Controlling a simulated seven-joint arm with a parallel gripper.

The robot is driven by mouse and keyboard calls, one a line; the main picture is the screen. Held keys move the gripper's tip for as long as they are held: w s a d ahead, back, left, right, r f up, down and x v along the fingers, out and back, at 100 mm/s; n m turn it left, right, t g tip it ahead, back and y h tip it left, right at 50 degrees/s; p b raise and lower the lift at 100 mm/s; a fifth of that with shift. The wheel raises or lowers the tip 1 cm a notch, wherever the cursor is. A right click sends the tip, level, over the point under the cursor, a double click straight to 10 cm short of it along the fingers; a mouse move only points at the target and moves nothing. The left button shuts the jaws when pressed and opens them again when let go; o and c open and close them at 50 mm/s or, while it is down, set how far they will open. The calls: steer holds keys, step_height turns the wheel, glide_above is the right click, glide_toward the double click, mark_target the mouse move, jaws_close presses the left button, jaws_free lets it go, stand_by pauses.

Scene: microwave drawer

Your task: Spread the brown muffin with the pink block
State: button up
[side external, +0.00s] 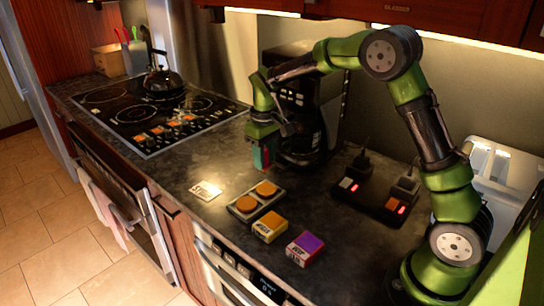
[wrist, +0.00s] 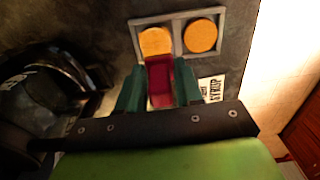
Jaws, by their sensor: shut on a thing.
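My gripper (side external: 262,157) is shut on a dark pink-red block (wrist: 159,82), held above the counter behind the tray. In the wrist view the block sits between the two green fingers (wrist: 159,68). A grey tray (wrist: 222,30) holds two round orange-brown muffins side by side. In the side view these are the far muffin (side external: 267,188) and the near muffin (side external: 246,204). In the wrist view the block's tip overlaps the lower edge of the left muffin (wrist: 155,41); the right muffin (wrist: 199,35) is uncovered. I cannot tell any contact.
A yellow block (side external: 270,229) and a pink block with a purple top (side external: 304,250) lie in front of the tray. A white syrup label (side external: 205,190) lies left of it. A coffee maker (side external: 300,130) stands close behind my gripper. Black devices with red lights (side external: 370,200) are at right.

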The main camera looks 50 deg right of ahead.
stand_by(0.3)
steer(key=shift+a+f, duration=0.5)
steer(key=shift+a, duration=0.55)
steer(key=shift+a+f, duration=0.55)
steer(key=shift+a, duration=0.5)
steer(key=shift+a+f, duration=0.5)
steer(key=shift+a, duration=0.55)
